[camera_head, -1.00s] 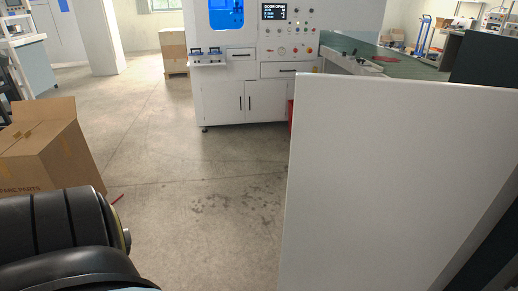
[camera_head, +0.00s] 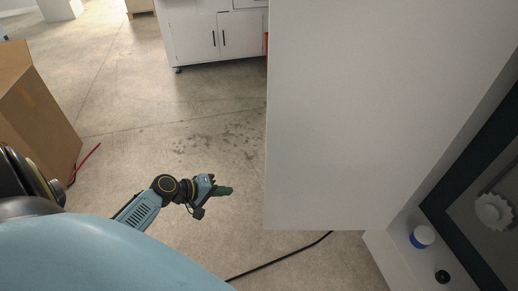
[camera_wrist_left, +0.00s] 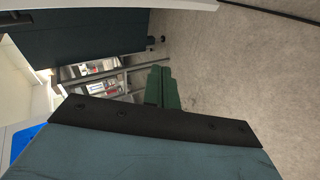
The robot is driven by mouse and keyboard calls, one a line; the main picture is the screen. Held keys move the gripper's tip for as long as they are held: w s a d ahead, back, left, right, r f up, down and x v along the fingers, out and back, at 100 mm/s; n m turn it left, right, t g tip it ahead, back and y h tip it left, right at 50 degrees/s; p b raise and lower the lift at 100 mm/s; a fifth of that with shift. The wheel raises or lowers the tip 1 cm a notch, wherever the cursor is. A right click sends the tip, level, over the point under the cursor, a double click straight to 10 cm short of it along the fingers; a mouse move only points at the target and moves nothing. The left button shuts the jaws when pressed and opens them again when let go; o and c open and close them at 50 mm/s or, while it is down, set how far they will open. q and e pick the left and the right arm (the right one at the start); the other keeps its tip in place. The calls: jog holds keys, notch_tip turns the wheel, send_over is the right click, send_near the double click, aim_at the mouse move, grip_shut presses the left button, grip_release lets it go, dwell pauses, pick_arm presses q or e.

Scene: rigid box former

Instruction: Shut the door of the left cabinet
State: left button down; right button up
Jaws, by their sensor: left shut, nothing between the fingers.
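The white door (camera_head: 350,120) stands open as a large flat panel in the right half of the head view. Behind its right edge, part of the cabinet's inside shows, with a dark-framed panel (camera_head: 447,200). My left gripper (camera_head: 224,190) has green fingers that are shut and empty. It appears left of the door's lower edge in the head view, with floor showing between them. In the left wrist view the green fingers (camera_wrist_left: 162,88) point away from the camera. My right gripper is not in view.
A cardboard box (camera_head: 35,115) stands at the left, with a red strip (camera_head: 85,163) on the floor beside it. A black cable (camera_head: 280,257) lies below the door. A white machine cabinet (camera_head: 215,35) stands at the back. The floor between is clear.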

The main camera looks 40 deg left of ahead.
pick_arm(q)
notch_tip(320, 180, up, 20)
jog(key=w+t+h, duration=0.2)
jog(key=t+h, duration=0.2)
jog(key=h, duration=0.1)
jog(key=w+d+b, duration=0.1)
jog(key=w+d, duration=0.3)
jog(key=d, duration=0.4)
jog(key=shift+w+d+r, duration=0.15)
jog(key=shift+w+d, duration=0.1)
jog(key=shift+d, duration=0.15)
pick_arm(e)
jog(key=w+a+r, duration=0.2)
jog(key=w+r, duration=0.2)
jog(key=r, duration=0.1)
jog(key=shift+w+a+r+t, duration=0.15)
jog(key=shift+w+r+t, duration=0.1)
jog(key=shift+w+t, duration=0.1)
